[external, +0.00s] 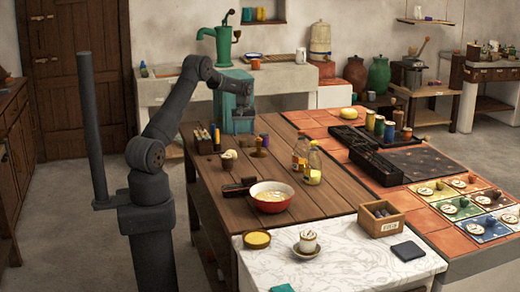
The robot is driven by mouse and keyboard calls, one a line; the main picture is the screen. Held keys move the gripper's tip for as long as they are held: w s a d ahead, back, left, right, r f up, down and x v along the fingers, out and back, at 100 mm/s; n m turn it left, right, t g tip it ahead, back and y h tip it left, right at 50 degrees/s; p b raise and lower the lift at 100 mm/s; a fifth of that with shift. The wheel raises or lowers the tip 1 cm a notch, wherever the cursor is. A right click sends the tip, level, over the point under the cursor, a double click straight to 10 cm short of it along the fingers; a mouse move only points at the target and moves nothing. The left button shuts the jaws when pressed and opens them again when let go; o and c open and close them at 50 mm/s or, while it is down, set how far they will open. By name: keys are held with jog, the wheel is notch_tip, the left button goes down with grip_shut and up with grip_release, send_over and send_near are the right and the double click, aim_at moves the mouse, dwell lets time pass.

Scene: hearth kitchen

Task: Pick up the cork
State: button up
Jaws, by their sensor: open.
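I cannot make out the cork for certain at this size. My gripper (238,112) is at the end of the arm, over the table's far left part, in front of a teal block-like thing (228,123). It is open, with nothing seen in it. Its fingertips are small and dark against the teal.
A red and white bowl (271,203) stands near the table's front, with a dark object (239,188) beside it. Small bottles or tools (203,138) stand at the left edge. A wooden box (381,219) and a cup on a saucer (307,252) are on the marble top.

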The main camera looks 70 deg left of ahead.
aim_at(243, 140)
notch_tip(243, 140, down, 4)
jog(key=shift+s+f, duration=0.1)
jog(key=shift+f, duration=0.05)
jog(key=c, duration=1)
